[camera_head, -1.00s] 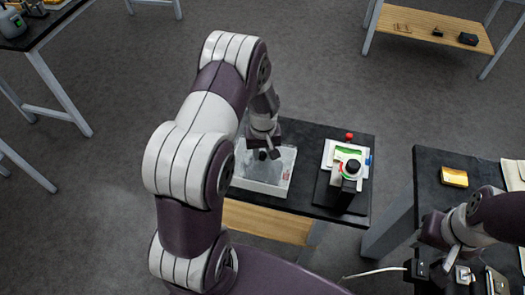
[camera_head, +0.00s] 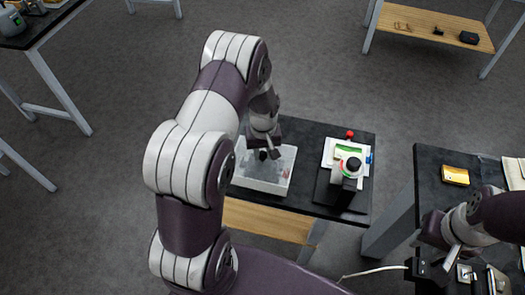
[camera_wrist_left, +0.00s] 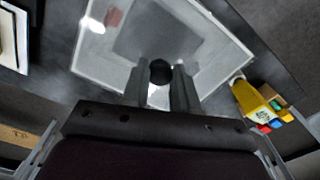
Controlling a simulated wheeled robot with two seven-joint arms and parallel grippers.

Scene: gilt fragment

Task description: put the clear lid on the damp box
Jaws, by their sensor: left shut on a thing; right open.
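The damp box (camera_head: 258,187) is a white, shallow box on the dark table top, left of centre in the head view. The clear lid (camera_head: 284,160) is a see-through panel over the box. In the left wrist view the clear lid (camera_wrist_left: 205,38) fills the upper middle, with a round black knob (camera_wrist_left: 160,71) between the fingers. My left gripper (camera_head: 264,152) is shut on this knob. I cannot tell whether the lid rests fully on the rim. My right gripper (camera_head: 420,266) is open at the lower right, over the other table, away from the box.
A dark device with a round black top (camera_head: 352,166) stands right of the box, with a red ball (camera_head: 350,134) behind it. A yellow bottle (camera_wrist_left: 252,103) lies near the box in the wrist view. A gold block (camera_head: 455,175) lies on the right table.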

